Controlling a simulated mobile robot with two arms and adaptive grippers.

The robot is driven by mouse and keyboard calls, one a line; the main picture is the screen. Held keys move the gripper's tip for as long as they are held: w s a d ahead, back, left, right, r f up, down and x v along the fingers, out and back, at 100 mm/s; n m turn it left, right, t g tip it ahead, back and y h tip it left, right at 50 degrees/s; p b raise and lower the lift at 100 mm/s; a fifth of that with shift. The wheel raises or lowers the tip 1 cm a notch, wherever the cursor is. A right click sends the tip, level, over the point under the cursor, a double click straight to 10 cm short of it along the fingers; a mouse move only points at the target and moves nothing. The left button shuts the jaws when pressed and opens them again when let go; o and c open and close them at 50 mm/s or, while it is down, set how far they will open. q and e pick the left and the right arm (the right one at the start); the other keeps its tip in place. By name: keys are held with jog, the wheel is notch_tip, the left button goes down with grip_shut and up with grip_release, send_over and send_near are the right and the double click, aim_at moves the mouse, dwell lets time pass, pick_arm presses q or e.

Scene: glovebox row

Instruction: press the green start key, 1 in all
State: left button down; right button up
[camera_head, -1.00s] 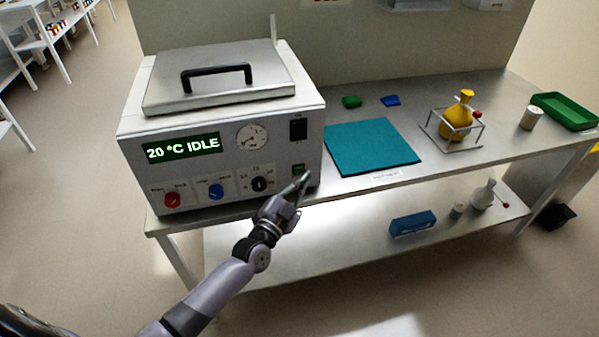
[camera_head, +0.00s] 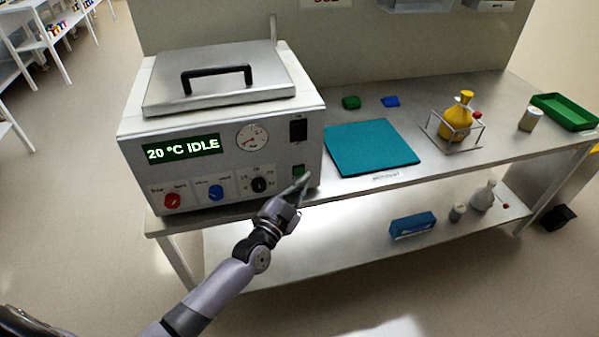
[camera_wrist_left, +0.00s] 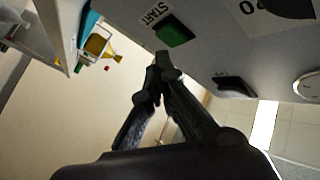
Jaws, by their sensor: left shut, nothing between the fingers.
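The green start key (camera_head: 298,170) is on the lower right of the front panel of a white box-shaped device (camera_head: 222,172), whose display reads "20 °C IDLE". In the left wrist view the green key (camera_wrist_left: 173,34) sits beside the word START. My left gripper (camera_head: 304,180) is shut and empty, its fingertips just below and in front of the key. In the wrist view the fingertips (camera_wrist_left: 160,62) appear close to the key, with a small gap in the picture; contact cannot be made out. My right gripper is not in view.
The panel also has a red knob (camera_head: 172,201), a blue knob (camera_head: 216,192), a black dial (camera_head: 259,185) and a black switch (camera_head: 298,130). A teal mat (camera_head: 372,147) and a yellow flask (camera_head: 458,112) in a wire stand are to the right on the bench.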

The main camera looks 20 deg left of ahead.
pick_arm(q)
jog(key=shift+w, duration=0.1)
jog(key=shift+w+a, duration=0.25)
jog(key=shift+w, duration=0.05)
jog(key=shift+w+a, duration=0.25)
jog(key=shift+w, duration=0.1)
dwell(0.9)
jog(key=shift+s, duration=0.1)
jog(key=shift+s+d+p, duration=0.4)
jog(key=shift+s+d, duration=0.1)
jog(key=shift+s, duration=0.15)
jog(key=shift+s+d+p, duration=0.75)
jog(key=shift+s, duration=0.3)
jog(key=shift+s+d+p, duration=0.7)
jog(key=shift+s, duration=0.35)
